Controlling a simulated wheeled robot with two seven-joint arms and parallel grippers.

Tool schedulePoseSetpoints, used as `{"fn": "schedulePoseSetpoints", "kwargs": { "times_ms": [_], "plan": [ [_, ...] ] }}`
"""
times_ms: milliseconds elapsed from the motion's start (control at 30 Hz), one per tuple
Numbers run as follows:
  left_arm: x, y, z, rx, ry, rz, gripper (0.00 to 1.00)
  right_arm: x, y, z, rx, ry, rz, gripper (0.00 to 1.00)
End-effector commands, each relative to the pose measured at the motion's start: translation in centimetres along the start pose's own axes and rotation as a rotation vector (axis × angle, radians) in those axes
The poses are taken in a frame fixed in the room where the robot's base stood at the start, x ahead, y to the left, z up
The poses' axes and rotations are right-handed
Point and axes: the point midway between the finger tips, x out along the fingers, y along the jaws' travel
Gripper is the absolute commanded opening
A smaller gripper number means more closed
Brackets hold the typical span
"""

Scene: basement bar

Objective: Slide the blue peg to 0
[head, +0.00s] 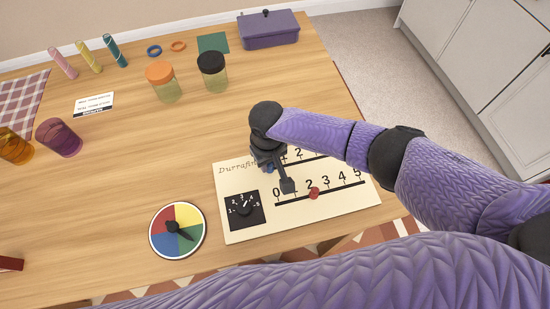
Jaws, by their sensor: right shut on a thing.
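A cream board (235,223) lies on the table with two numbered slide tracks. My right gripper (277,176) points down over the left end of the upper track. It is shut on the blue peg (270,169), of which only a small bit of blue shows beside the fingers. The gripper hides the upper track's left end and its low numerals, so the peg's exact mark cannot be read. A red peg (314,193) sits on the lower track, just below the numeral 2. My left gripper is not in view.
A coloured spinner (177,230) lies left of the board. Two lidded jars (212,73), tumblers (59,138) and a purple box (268,30) stand farther back. The table's middle left is clear.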

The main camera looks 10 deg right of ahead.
Motion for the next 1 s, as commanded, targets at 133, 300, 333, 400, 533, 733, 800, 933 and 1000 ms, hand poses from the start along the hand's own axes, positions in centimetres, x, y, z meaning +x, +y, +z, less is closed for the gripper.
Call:
{"fn": "schedulePoseSetpoints", "kwargs": {
  "times_ms": [133, 300, 333, 400, 533, 733, 800, 933, 1000],
  "plan": [
    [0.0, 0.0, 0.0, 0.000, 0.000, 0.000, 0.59, 0.0, -0.3, 0.0, -0.004, 0.003, -0.008, 0.37],
    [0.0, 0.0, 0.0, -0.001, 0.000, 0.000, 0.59, 0.0, -0.2, 0.0, -0.004, 0.002, -0.006, 0.62],
    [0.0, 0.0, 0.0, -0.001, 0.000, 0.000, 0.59, 0.0, -0.2, 0.0, -0.004, 0.002, -0.006, 0.62],
    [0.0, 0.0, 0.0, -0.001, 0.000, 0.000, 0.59, 0.0, -0.2, 0.0, -0.003, 0.002, -0.006, 0.62],
    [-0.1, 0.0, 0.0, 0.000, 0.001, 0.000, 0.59, -0.2, -0.2, 0.0, -0.003, 0.002, -0.005, 0.62],
    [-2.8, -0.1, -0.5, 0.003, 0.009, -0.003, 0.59, -4.9, -0.2, -0.1, -0.005, 0.006, -0.006, 0.62],
    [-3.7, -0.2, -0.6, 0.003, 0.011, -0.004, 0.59, -6.7, -0.2, -0.1, -0.005, 0.006, -0.006, 0.62],
    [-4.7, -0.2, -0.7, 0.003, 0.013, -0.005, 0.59, -9.1, -0.2, -0.1, -0.005, 0.004, -0.006, 0.62],
    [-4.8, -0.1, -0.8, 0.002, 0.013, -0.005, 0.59, -9.7, -0.2, 0.0, -0.004, 0.003, -0.006, 0.62]
  ]
}}
